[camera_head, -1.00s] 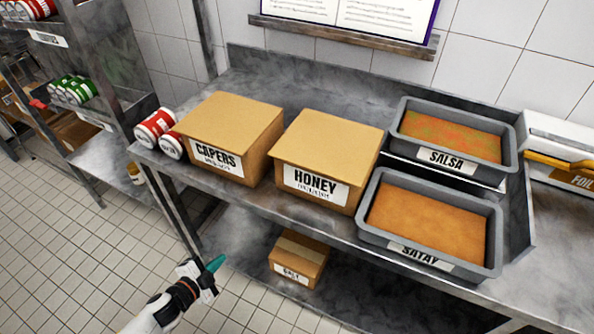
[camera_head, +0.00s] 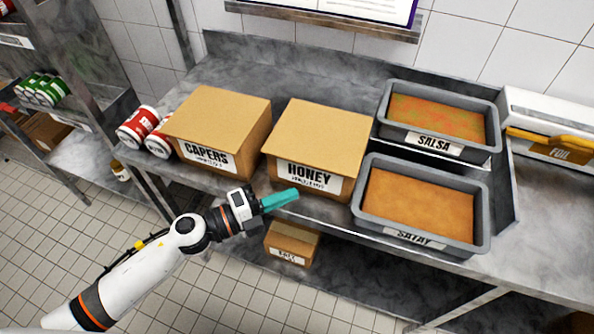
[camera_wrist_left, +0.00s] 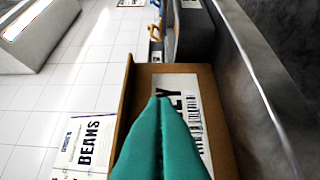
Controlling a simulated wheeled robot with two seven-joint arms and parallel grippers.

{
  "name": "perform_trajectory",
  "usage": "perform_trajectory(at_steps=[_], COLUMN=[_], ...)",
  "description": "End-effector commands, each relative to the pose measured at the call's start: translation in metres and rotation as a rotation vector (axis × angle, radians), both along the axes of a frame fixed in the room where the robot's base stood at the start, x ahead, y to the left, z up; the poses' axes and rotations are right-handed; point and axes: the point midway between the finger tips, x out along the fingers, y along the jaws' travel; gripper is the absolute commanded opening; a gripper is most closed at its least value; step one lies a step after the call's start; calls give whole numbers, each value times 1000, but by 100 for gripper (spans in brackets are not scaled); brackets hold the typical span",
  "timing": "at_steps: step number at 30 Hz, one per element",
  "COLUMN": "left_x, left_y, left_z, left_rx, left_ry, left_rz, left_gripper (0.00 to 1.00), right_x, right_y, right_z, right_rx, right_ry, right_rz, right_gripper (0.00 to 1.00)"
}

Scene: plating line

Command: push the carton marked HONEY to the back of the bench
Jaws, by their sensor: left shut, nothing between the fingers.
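The HONEY carton (camera_head: 318,135) is a brown box with a white label on its front face, standing near the bench's front edge. It also shows in the left wrist view (camera_wrist_left: 203,75), with part of its label behind my fingers. My left gripper (camera_head: 297,193) is shut and empty, its teal fingers in front of the carton's label side. In the left wrist view the fingertips (camera_wrist_left: 167,98) overlap the label, hiding most of the name; I cannot tell whether they touch it. The steel bench (camera_head: 300,85) is bare behind the carton. My right gripper is not in view.
The CAPERS carton (camera_head: 220,118) stands close on the left, with red-and-white cans (camera_head: 138,127) beyond it. SALSA (camera_head: 434,139) and SATAY (camera_head: 371,225) trays stand close on the right. A small carton (camera_head: 292,241) sits on the lower shelf. A raised ledge closes the bench's back.

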Motion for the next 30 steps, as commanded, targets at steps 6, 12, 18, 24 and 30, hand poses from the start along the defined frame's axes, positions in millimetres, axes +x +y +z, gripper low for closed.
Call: perform_trajectory(at_steps=[6,12,18,24,30], left_x=[30,45,47,48,80], left_y=[-21,-25,-26,-26,-35], left_z=[2,0,-1,-1,-1], left_rx=[0,-1,0,0,-2], left_ry=[-1,0,1,0,-3], left_rz=[3,2,2,2,3], left_gripper=[0,0,0,0,0], right_x=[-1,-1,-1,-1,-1], right_y=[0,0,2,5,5], right_z=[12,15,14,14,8], right_rx=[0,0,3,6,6], right_ry=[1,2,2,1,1], right_rz=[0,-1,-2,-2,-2], right_gripper=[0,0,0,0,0])
